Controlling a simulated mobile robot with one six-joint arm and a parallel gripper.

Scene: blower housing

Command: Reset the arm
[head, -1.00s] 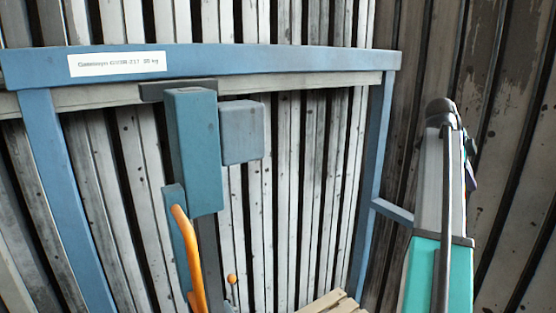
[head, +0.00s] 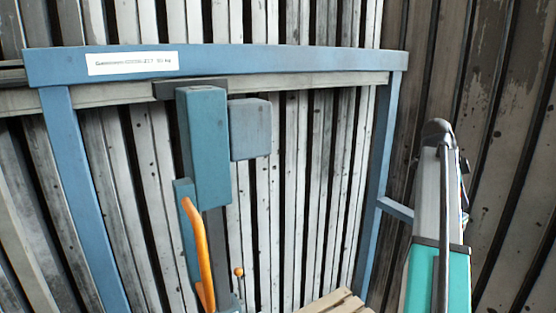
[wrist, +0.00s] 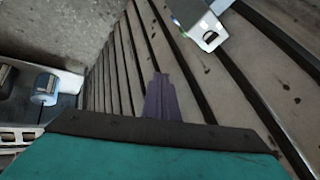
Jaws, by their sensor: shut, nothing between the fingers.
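My arm rises along the right side of the head view, with a teal link below and a grey link above, ending in a dark rounded joint. Its far side is mostly hidden behind the grey link. In the wrist view a teal link of mine with a dark band fills the bottom.
A blue frame (head: 225,62) with a white label (head: 132,63) stands before a slatted wall (head: 300,190). A teal column (head: 205,145), a grey-blue box (head: 250,129) and an orange lever (head: 198,245) are left of centre. A wooden pallet corner (head: 335,301) shows below.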

